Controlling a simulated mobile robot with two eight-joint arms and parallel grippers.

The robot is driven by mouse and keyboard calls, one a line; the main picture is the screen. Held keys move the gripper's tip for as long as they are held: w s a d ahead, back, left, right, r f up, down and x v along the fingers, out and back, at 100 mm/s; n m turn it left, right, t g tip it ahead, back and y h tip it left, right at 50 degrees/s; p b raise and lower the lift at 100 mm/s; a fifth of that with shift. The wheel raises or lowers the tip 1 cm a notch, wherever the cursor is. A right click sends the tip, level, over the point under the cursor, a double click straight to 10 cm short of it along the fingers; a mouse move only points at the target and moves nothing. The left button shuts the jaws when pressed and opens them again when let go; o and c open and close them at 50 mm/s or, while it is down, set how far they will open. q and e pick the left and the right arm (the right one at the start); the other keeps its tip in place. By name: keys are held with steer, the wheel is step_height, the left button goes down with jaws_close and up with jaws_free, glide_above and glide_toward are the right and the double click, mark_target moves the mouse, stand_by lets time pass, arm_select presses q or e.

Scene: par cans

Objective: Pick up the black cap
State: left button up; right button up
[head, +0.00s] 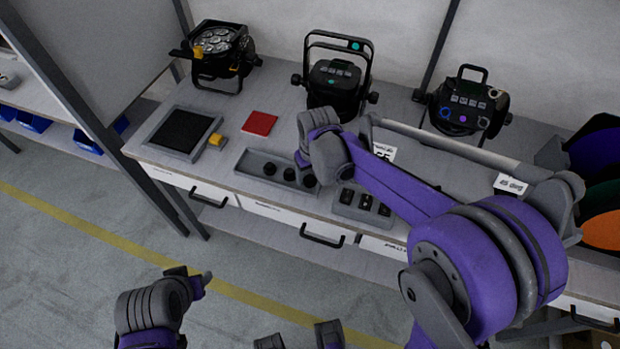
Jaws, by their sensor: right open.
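Several small round black caps, such as the black cap (270,168), sit in a row in a long grey tray (246,163) on the workbench. Another black cap (289,174) is to its right, and a third (309,181) is at the right end of the row. My right gripper (304,158) is open, above the right part of this tray, with nothing seen in it; its fingertips are small and partly hidden by the wrist. Parts of my left arm show at the lower left, but its jaws cannot be made out clearly.
Three par lamps stand along the back: left (222,48), middle (336,84), right (464,106). A second tray (347,206) holds black pieces.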

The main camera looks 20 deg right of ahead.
steer(key=shift+c, duration=0.4)
jaws_close()
steer(key=shift+r, duration=0.1)
